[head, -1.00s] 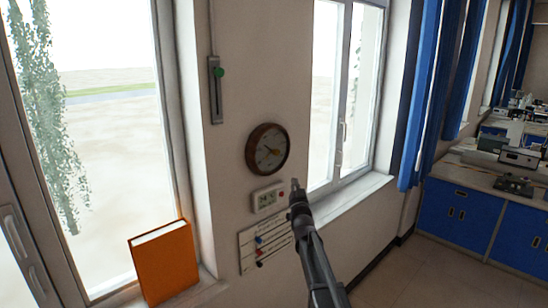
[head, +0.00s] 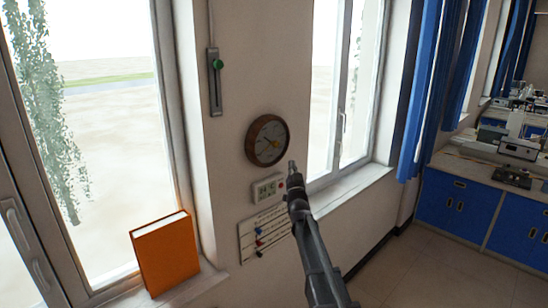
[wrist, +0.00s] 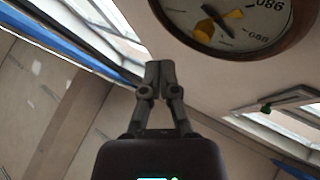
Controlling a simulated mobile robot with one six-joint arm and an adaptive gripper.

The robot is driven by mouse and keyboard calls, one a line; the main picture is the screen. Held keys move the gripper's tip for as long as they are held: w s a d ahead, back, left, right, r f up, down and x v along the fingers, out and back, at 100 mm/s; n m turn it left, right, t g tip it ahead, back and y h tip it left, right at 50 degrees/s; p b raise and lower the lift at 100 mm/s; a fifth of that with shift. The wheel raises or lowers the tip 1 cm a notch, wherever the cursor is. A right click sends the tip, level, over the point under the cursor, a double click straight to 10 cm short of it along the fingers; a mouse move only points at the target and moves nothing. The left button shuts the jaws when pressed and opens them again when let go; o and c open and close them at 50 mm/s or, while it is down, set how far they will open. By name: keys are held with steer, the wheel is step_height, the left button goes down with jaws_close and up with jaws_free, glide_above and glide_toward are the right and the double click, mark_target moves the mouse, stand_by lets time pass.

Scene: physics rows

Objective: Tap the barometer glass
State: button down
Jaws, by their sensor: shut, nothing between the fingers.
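The barometer (head: 267,140) is a round dial with a brown wooden rim, fixed on the wall between two windows. My gripper (head: 292,168) is shut and empty, below and to the right of the barometer in the head view. In the wrist view its closed fingertips (wrist: 160,68) lie left of and below the rim. The fingertips look apart from the glass.
A slider with a green knob (head: 215,82) is at upper left. An orange book (head: 165,254) stands on the left sill. Blue curtains (head: 425,90) hang at right.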

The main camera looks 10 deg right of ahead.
mark_target(275, 153)
steer(key=shift+w+a, duration=0.75)
steer(key=shift+w, duration=0.25)
steer(key=shift+w+a, duration=0.7)
steer(key=shift+w, duration=0.35)
steer(key=shift+w+a, duration=0.75)
steer(key=shift+w, duration=0.25)
steer(key=shift+w+a, duration=0.45)
steer(key=shift+w, duration=0.1)
stand_by(0.4)
steer(key=shift+s+d, duration=0.1)
steer(key=shift+s, duration=0.05)
steer(key=shift+s+d, duration=0.35)
steer(key=shift+s, duration=0.1)
stand_by(0.6)
steer(key=shift+s+d, duration=0.75)
steer(key=shift+s, duration=0.3)
steer(key=shift+s+d, duration=0.75)
steer(key=shift+s, duration=0.25)
